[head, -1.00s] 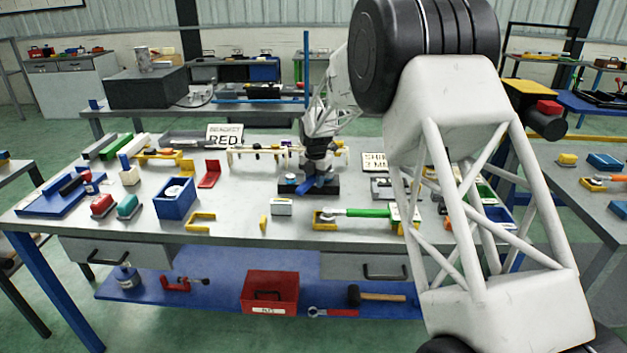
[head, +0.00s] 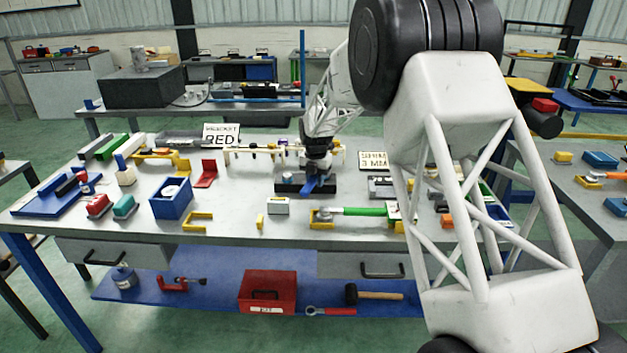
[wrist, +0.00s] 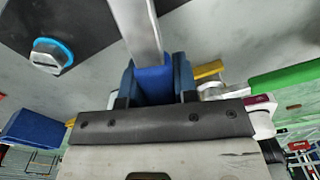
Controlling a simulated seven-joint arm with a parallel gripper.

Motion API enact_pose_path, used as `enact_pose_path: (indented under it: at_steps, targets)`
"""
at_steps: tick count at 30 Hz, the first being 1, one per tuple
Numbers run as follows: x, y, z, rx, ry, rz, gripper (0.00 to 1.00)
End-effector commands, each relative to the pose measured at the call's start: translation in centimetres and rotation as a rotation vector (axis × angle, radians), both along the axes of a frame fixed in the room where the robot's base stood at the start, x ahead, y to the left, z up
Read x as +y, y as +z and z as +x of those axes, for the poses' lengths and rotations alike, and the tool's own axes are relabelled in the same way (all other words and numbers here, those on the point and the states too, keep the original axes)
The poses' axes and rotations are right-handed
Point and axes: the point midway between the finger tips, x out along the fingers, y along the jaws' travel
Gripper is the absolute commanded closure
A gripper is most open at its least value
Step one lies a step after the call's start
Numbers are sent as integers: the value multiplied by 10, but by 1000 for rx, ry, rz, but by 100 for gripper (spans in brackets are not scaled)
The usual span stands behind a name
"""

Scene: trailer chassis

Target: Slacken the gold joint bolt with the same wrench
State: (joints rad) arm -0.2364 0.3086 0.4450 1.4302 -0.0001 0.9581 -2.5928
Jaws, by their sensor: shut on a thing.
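My gripper (wrist: 160,85) is shut on the blue handle of a wrench (wrist: 152,70), whose silver shank runs up and out of the wrist view. In the head view the blue handle (head: 316,186) shows under my gripper, in front of a dark block (head: 290,184) on the bench. The wrench's far end is hidden or out of frame, so I cannot tell whether it touches a bolt. I cannot make out the gold joint bolt in either view. A silver knob with a blue ring (wrist: 50,55) sits on a dark surface in the wrist view.
A green-handled tool (head: 365,211) lies across yellow supports at right of the bench front. A rail with several fittings (head: 255,150) runs behind. Bare bench (head: 240,200) lies between.

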Motion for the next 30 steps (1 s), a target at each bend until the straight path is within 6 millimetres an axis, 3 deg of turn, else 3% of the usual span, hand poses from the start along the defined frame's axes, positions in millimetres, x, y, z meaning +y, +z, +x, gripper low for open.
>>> enact_pose_path:
  at_steps: [30]
  targets:
    - [-13, 1, -3, -2, 144, 0, 100]
